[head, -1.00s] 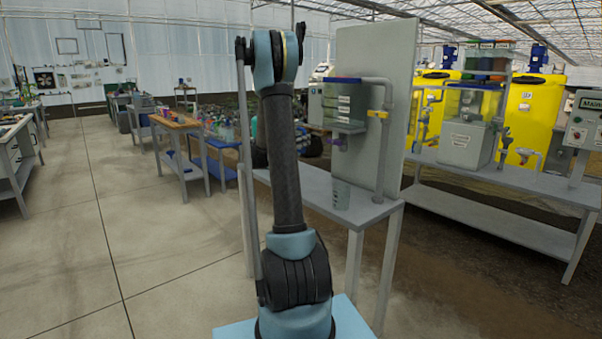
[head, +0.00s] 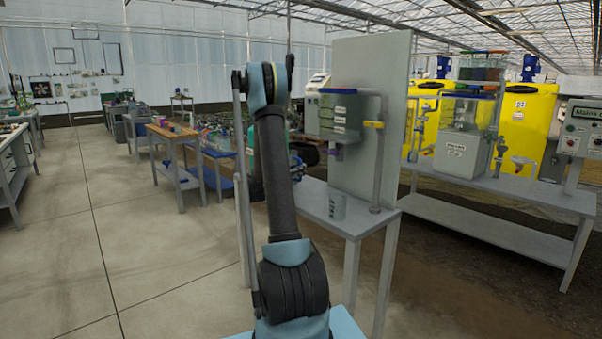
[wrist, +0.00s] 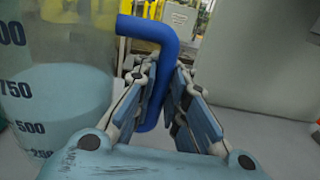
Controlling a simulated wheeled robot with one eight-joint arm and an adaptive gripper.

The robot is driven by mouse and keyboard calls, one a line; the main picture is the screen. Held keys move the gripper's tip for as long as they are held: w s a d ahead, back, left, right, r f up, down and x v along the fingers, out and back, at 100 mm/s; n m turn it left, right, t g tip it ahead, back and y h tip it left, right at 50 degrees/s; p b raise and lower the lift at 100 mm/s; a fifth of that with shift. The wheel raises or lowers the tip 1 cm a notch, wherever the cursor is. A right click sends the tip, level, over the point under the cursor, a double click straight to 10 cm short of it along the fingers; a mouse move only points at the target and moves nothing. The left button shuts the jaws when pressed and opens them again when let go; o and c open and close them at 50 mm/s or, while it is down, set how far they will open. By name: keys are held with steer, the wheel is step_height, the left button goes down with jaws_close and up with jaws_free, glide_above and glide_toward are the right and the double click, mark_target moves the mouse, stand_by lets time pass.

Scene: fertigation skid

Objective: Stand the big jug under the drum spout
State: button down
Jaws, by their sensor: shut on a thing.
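In the wrist view, my gripper (wrist: 163,95) is shut on the blue handle (wrist: 150,32) of a large clear jug (wrist: 55,60). The jug has dark volume marks, 500 and 750 among them, and holds pale blue liquid. It stands at the left of the view; its base is hidden. In the head view, my forearm hides the gripper and this jug. A squarish tank (head: 340,118) with a purple tap (head: 337,153) hangs on a grey panel; I cannot tell whether it is the drum.
A small marked cup (head: 337,206) stands on the grey bench (head: 312,200) below the tap. A grey pipe (head: 378,160) with a yellow valve runs down beside it. Another bench (head: 500,220) with tanks is at the right. The floor at the left is open.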

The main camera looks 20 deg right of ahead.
steer(key=c, duration=1.6)
jaws_free()
steer(key=shift+a, duration=0.1)
steer(key=v, duration=1.1)
steer(key=shift+s+a+r, duration=0.1)
steer(key=shift+s+a, duration=0.1)
steer(key=shift+a, duration=0.1)
steer(key=s+a+m+g+y, duration=0.25)
steer(key=s+m+y, duration=0.7)
steer(key=s, duration=1.25)
steer(key=s+a+f+m+y, duration=0.2)
steer(key=s+a+f+m, duration=0.1)
steer(key=s, duration=0.5)
steer(key=s+a+f+m+g+y, duration=0.1)
steer(key=s+a+f+m+y, duration=0.2)
steer(key=s+a+m, duration=0.2)
steer(key=s+a+f+m+y, duration=0.2)
steer(key=s+a, duration=0.4)
steer(key=s, duration=0.5)
steer(key=shift+s+a+f+m, duration=0.15)
steer(key=shift+a+f+m, duration=0.3)
steer(key=shift+m, duration=0.7)
